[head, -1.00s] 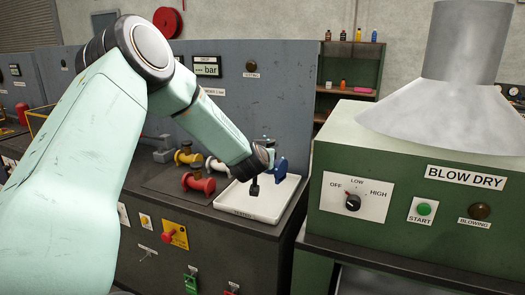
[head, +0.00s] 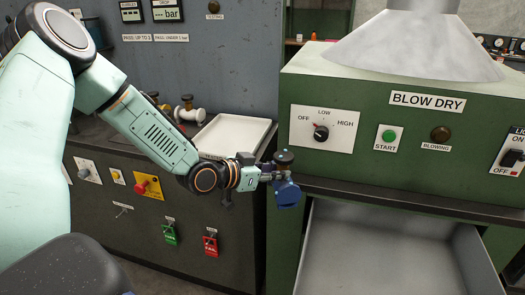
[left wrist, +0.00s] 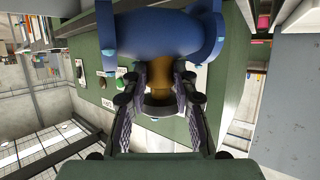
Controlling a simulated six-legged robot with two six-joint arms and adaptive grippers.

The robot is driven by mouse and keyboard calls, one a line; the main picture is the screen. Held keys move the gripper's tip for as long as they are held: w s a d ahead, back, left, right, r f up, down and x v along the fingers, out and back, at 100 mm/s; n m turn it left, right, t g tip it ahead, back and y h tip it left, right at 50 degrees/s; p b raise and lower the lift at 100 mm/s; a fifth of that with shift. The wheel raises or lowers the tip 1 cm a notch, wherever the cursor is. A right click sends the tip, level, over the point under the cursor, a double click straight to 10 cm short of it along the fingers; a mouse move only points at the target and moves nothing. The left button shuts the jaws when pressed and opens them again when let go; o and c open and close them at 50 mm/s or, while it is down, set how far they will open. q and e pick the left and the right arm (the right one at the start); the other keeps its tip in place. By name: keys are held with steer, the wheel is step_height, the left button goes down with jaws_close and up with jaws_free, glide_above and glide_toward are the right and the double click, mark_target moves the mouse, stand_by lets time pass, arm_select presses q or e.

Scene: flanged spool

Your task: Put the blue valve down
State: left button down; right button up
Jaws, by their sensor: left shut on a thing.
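The blue valve (head: 287,193) is in my left gripper (head: 270,172), in front of the left edge of the green blow-dry machine in the head view. The gripper is shut on the valve's neck. In the left wrist view the blue valve (left wrist: 160,35) fills the top, and the two fingers of the left gripper (left wrist: 160,95) close on a brownish neck below its body. Nothing is under the valve that it visibly touches. My right gripper is not in view.
A white tray (head: 212,153) lies on the dark bench to the left. A white valve (head: 188,112) stands behind it. The green blow-dry machine (head: 400,130) is on the right, with an empty-looking grey open drawer (head: 375,250) below it.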

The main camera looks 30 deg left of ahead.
arm_select(q)
steer(key=s+d+f+m+g+h+b, duration=0.1)
steer(key=s+d+f+m+g+h, duration=0.1)
steer(key=s+d, duration=0.4)
steer(key=s+d+f+m+g+h+b, duration=0.2)
steer(key=s+d+m+h, duration=0.3)
steer(key=s+d, duration=0.2)
steer(key=shift+s+d+g+b, duration=0.3)
steer(key=shift+s+g, duration=0.1)
steer(key=shift+s, duration=0.1)
